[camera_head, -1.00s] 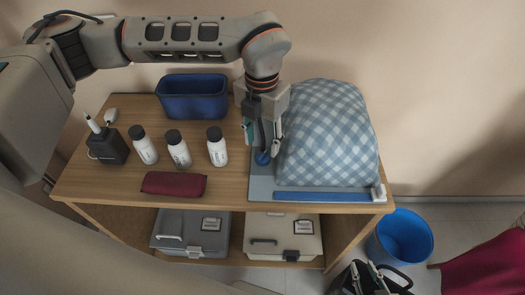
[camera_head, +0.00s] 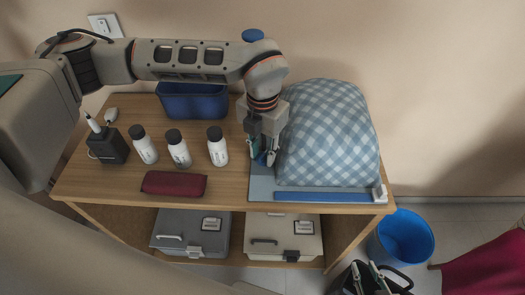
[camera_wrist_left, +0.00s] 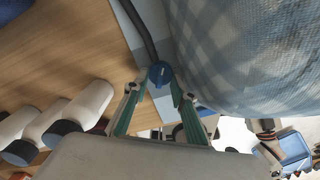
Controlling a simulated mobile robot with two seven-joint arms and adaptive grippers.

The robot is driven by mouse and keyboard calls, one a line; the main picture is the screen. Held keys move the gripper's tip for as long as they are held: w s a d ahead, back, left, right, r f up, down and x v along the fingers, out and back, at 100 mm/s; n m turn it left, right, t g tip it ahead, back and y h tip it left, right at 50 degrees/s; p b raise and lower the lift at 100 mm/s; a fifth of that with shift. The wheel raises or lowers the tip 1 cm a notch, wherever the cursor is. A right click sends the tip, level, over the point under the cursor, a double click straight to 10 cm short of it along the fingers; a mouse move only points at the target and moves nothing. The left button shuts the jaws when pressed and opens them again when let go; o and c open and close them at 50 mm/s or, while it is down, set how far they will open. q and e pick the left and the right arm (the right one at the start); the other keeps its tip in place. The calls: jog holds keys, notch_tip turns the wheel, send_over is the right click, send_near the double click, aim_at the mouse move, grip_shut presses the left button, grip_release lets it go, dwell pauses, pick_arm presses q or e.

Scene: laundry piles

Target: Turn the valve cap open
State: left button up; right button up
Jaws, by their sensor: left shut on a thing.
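The round blue valve cap (camera_wrist_left: 160,74) sits at the end of a dark hose beside the checkered bag in the left wrist view. In the head view only a bit of the cap (camera_head: 263,159) shows between the fingers. My left gripper (camera_head: 263,158) points down at it from above and is shut on it, one finger on each side; its fingers also show in the left wrist view (camera_wrist_left: 156,92).
The blue checkered bag (camera_head: 328,135) stands close on the right, on a grey-blue base (camera_head: 262,190). A blue bucket (camera_head: 405,238) stands on the floor.

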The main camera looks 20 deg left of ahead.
aim_at(262, 156)
pick_arm(q)
jog(key=shift+r+m+p, duration=0.1)
jog(key=shift+m+p, duration=0.2)
jog(key=shift+m, duration=1.3)
jog(key=o, duration=1.1)
jog(key=shift+c, duration=0.2)
notch_tip(262, 156, up, 12)
jog(key=shift+o, duration=0.3)
